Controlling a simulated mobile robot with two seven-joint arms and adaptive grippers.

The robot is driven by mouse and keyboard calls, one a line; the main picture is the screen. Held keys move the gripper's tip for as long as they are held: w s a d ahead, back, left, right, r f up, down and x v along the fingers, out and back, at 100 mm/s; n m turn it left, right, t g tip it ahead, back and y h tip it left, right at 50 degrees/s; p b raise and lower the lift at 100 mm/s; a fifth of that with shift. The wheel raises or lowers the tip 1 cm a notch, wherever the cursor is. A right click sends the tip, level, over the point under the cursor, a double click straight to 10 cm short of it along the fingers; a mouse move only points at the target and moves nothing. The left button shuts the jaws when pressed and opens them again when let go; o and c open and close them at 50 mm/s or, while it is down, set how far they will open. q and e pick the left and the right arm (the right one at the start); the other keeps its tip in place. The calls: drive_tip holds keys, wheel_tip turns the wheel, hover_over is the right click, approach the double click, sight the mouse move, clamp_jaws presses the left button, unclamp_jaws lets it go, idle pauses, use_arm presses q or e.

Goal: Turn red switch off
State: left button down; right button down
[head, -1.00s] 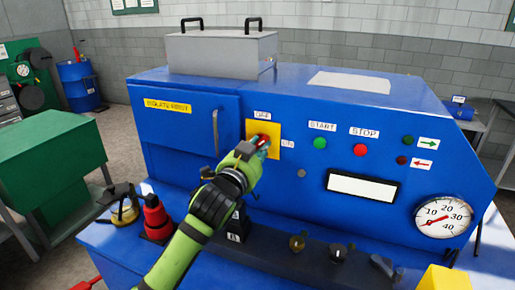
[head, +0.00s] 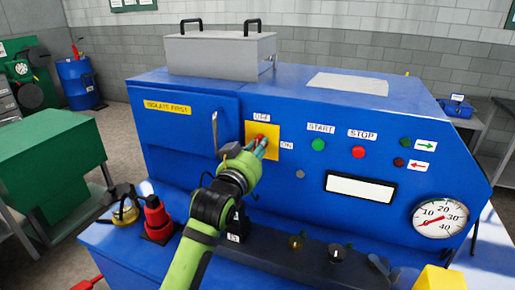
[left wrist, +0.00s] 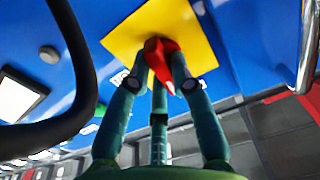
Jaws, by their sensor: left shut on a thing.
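The red switch (left wrist: 160,55) sits on a yellow plate (head: 263,131) on the front of the blue machine (head: 250,180). The plate also fills the top of the left wrist view (left wrist: 125,33). An OFF label (head: 262,117) is above the plate and an ON label (head: 287,145) is at its right. My left gripper (head: 259,148) is at the plate, its teal fingers (left wrist: 158,75) closed around the red switch handle. The fingers hide much of the switch in the head view. My right gripper is not in view.
A metal door handle (head: 215,131) sticks out left of the plate. Green START (head: 318,145) and red STOP (head: 358,152) buttons are to its right. A red and black object (head: 157,217) and a yellow-based object (head: 125,212) stand on the front ledge.

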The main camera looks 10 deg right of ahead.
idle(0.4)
use_arm(q)
drive_tip(key=c, duration=1.1)
unclamp_jaws()
drive_tip(key=v, duration=1.2)
